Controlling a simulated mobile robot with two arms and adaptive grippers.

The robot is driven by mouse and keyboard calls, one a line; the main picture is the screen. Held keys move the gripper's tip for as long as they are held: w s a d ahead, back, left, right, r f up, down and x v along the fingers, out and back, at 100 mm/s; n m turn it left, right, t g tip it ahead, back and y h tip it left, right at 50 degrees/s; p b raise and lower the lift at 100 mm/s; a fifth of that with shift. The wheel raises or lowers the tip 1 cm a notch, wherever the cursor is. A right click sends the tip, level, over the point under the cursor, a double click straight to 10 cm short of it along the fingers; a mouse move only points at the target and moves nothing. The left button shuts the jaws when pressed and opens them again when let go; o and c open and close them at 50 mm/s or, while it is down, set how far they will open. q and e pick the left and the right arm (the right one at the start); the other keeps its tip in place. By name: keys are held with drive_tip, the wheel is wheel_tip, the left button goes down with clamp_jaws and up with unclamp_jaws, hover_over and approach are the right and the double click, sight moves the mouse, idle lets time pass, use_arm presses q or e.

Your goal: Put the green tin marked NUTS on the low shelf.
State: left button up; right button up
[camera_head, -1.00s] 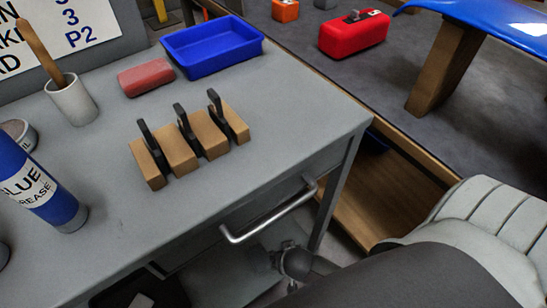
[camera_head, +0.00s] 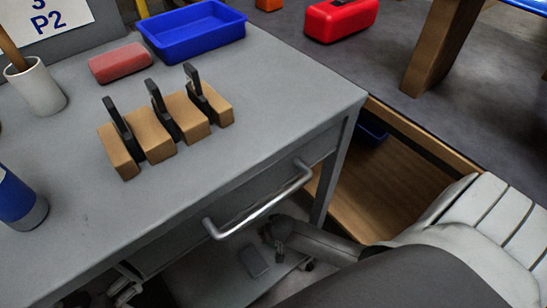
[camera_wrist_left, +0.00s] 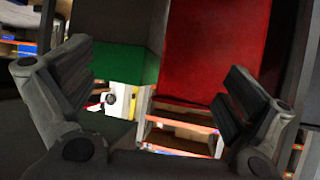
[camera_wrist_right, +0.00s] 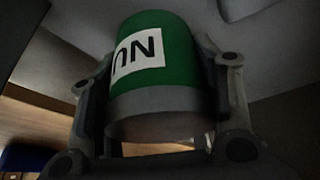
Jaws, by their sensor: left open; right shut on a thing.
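The green tin (camera_wrist_right: 165,50) has a white label with dark letters, partly visible and upside down in the right wrist view. My right gripper (camera_wrist_right: 160,120) is shut on it, with a finger on each side. The tin is hidden in the head view. My left gripper (camera_wrist_left: 160,105) is open and empty in the left wrist view. It partly shows at the lower left edge of the head view (camera_head: 125,288), below the bench top. A low grey shelf (camera_head: 272,284) shows partly under the bench, below the drawer handle.
The grey bench (camera_head: 270,100) carries a slotted wooden block (camera_head: 165,135), a red block (camera_head: 120,62), a blue tray (camera_head: 195,40) and a white cup (camera_head: 36,88). A drawer handle (camera_head: 262,205) juts out. A wooden bay (camera_head: 385,180) lies right of the bench.

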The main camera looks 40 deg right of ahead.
drive_tip(key=shift+w+d+f, duration=0.1)
drive_tip(key=shift+w+f, duration=0.15)
drive_tip(key=shift+f, duration=0.05)
drive_tip(key=f+b, duration=0.2)
drive_tip(key=f, duration=0.1)
drive_tip(key=shift+w+d+f, duration=0.15)
drive_tip(key=shift+w, duration=0.05)
use_arm(q)
drive_tip(key=w+d+r+t+h, duration=0.1)
drive_tip(key=w+d+r+t, duration=0.1)
drive_tip(key=r+t, duration=0.4)
drive_tip(key=shift+w+d+r+h, duration=0.15)
drive_tip(key=shift+w+r+h, duration=0.25)
drive_tip(key=shift+w+r, duration=1)
use_arm(e)
drive_tip(key=shift+f, duration=0.1)
use_arm(q)
drive_tip(key=shift+s+r, duration=0.45)
drive_tip(key=shift+s, duration=0.05)
use_arm(e)
drive_tip(key=shift+f, duration=0.1)
use_arm(q)
drive_tip(key=shift+r, duration=0.2)
use_arm(e)
drive_tip(key=o, duration=1.2)
